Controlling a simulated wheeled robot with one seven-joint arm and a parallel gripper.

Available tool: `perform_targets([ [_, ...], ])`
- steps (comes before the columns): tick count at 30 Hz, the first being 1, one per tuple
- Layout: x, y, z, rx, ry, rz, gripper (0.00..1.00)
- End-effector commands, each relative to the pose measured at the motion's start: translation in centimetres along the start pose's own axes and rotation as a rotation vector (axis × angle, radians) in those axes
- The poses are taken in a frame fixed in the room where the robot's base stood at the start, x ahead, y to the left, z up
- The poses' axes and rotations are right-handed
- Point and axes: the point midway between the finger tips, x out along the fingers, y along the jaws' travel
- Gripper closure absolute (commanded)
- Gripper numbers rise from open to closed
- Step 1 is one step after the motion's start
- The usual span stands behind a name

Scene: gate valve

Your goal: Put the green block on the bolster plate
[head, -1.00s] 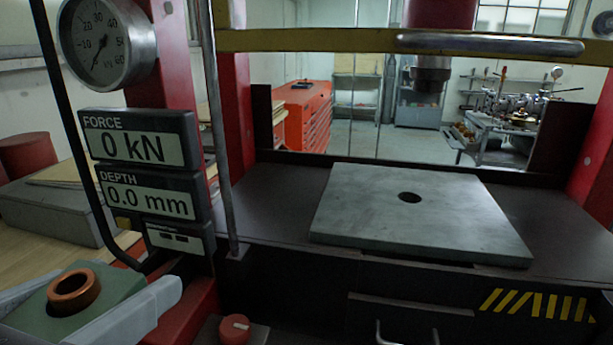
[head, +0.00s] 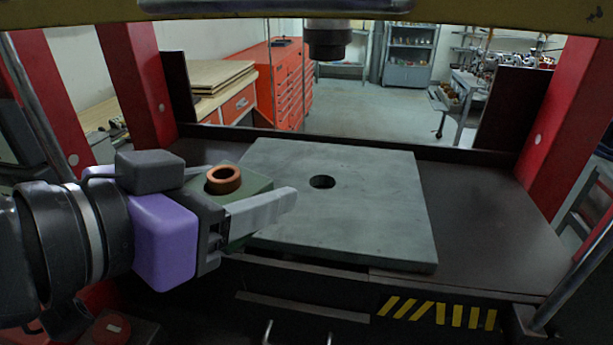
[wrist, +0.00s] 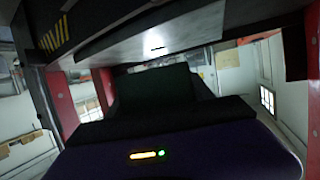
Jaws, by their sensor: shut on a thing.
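My gripper (head: 240,208) is shut on the green block (head: 258,187), which has a copper-coloured ring (head: 223,180) on its top. The gripper comes in from the left and holds the block at the left front edge of the bolster plate. The bolster plate (head: 370,205) is a flat grey slab with one round hole, lying on the dark press bed. I cannot tell whether the block touches the plate. In the wrist view the block (wrist: 158,88) shows dark between the fingers, with the plate's edge above it in the picture.
The press ram (head: 326,40) hangs above the plate's far side. Red press columns (head: 140,85) stand left and right, and a yellow crossbar (head: 450,12) runs along the top. The dark bed (head: 490,215) is bare right of the plate. Striped marking (head: 440,311) is on the front.

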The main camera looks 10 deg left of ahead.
Motion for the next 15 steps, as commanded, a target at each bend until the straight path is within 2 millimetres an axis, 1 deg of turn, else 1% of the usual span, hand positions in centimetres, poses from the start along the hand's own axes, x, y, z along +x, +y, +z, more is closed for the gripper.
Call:
perform_targets([
  [2, 0.2, 0.0, -0.4, 0.003, 0.004, -0.001, 1.0],
  [5, 1.4, 0.1, -0.9, 0.003, 0.002, 0.002, 1.0],
  [15, 7.6, 0.1, -3.3, 0.003, 0.002, 0.001, 1.0],
])
